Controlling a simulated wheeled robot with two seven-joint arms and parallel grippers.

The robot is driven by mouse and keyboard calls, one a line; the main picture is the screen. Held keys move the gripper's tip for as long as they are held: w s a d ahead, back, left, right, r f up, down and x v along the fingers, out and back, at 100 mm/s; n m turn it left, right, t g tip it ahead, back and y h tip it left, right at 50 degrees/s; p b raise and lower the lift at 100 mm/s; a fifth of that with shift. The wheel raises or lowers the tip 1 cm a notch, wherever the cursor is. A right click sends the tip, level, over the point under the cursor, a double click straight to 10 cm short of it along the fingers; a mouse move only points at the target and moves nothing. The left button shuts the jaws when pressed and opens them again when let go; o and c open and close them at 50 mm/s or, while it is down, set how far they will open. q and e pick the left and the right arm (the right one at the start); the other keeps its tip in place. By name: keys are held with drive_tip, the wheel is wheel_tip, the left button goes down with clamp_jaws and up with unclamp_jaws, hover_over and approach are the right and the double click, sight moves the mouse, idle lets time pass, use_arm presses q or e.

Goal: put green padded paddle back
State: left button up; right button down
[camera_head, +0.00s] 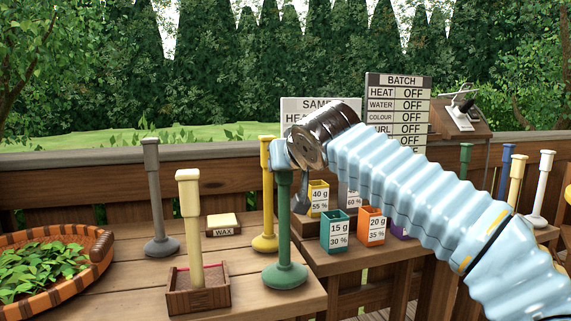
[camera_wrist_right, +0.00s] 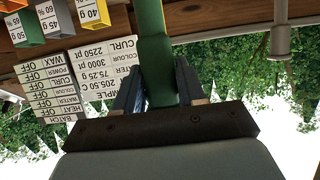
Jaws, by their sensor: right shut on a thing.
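A green padded paddle (camera_head: 284,220) with a round base stands upright at the right part of the near table. My right gripper (camera_head: 281,155) is shut on the top of its stem. The right wrist view shows the green stem (camera_wrist_right: 155,50) between the two fingers (camera_wrist_right: 158,88). I cannot tell whether the base touches the table or hangs just above it. Another dark green paddle (camera_head: 466,158) is at the far right, partly hidden by my arm. My left gripper is not in view.
A yellow paddle (camera_head: 268,200), a grey paddle (camera_head: 153,200) and a cream paddle (camera_head: 190,220) in a wooden box (camera_head: 198,300) stand nearby. A wax block (camera_head: 222,224) lies behind. A leaf basket (camera_head: 100,262) is left. Coloured weight boxes (camera_head: 335,232) stand right.

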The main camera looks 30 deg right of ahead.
drive_tip(key=c, duration=0.7)
unclamp_jaws()
drive_tip(key=shift+o, duration=0.2)
drive_tip(key=shift+f, duration=0.15)
